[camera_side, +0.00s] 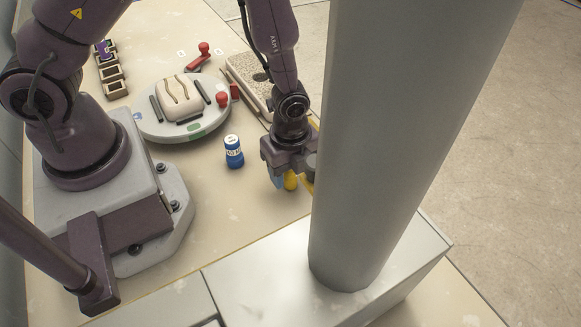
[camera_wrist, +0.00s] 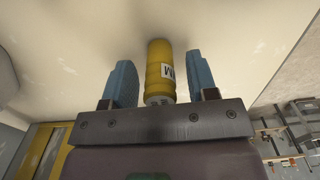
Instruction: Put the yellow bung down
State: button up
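The yellow bung (camera_wrist: 160,70), a small cylinder with a white lettered label, is between the two blue fingers of my gripper (camera_wrist: 160,58) in the wrist view. A gap shows on each side of it, so the fingers are open around it and not gripping it. In the side view the yellow bung (camera_side: 291,181) is partly hidden by my gripper (camera_side: 283,179), low over the table beside the grey column. Whether its far end touches the table is hard to tell.
A blue bung (camera_side: 234,152) with a white top stands left of my gripper. Behind it is a round turntable (camera_side: 155,128) with a pale block and red-knobbed clamps. A speckled tray (camera_side: 245,75) lies behind. A thick grey column (camera_side: 390,130) hides the table to the right.

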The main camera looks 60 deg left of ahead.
jog(key=s+a+r+n+t, duration=0.15)
jog(key=r+n, duration=0.25)
jog(key=r, duration=0.8)
jog(key=s+a+r+n+t, duration=0.1)
jog(key=a+r+n, duration=0.25)
jog(key=r, duration=0.85)
jog(key=s+a+r+n+t, duration=0.3)
jog(key=s+r+n, duration=0.5)
jog(key=n, duration=0.2)
jog(key=shift+a+r, duration=0.25)
jog(key=shift+r, duration=0.1)
